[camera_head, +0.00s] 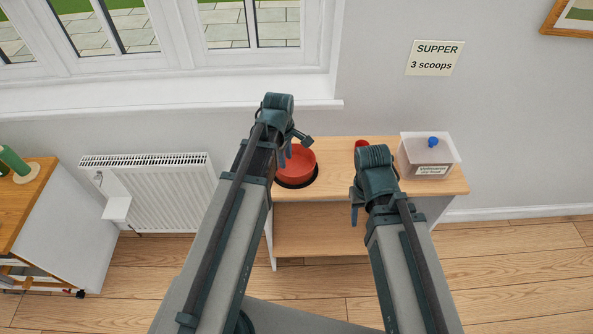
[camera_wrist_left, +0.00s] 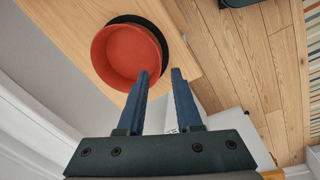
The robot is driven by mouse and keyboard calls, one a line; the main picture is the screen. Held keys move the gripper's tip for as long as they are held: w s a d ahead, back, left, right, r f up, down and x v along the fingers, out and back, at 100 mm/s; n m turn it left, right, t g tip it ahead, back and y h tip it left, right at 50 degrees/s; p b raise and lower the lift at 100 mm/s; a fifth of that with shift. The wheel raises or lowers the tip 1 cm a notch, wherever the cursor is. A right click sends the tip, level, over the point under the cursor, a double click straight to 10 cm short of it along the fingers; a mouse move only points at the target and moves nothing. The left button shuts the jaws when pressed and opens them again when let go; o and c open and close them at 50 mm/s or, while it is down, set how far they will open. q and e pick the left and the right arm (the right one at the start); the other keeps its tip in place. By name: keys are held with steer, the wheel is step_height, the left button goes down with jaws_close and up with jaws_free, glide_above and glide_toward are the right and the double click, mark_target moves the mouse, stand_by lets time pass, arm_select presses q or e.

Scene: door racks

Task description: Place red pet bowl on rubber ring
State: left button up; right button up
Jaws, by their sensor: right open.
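The red pet bowl (camera_head: 299,162) is upright over the black rubber ring (camera_head: 298,184) at the left end of the wooden shelf top. In the left wrist view the bowl (camera_wrist_left: 122,62) covers most of the ring (camera_wrist_left: 165,45), which shows as a dark crescent along one side. My left gripper (camera_head: 288,150) is at the bowl's rim. Its blue fingers (camera_wrist_left: 160,72) are apart, one overlapping the rim and the other beside it, with a gap between them. My right gripper (camera_head: 354,214) is open at the shelf's front, its fingers mostly hidden by its wrist.
A clear box with a blue knob (camera_head: 428,155) stands on the shelf unit (camera_head: 455,184) at right. A small red item (camera_head: 362,143) is partly hidden behind my right wrist. A radiator (camera_head: 165,195) and a side cabinet (camera_head: 60,225) stand to the left. Wooden floor lies open at right.

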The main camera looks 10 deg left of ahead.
arm_select(q)
steer(key=s+d+m+g+y, duration=0.1)
steer(key=s+d+m, duration=1.2)
steer(key=m, duration=0.6)
steer(key=shift+s+d+g, duration=0.2)
steer(key=shift+s+g, duration=0.1)
steer(key=shift+s, duration=0.55)
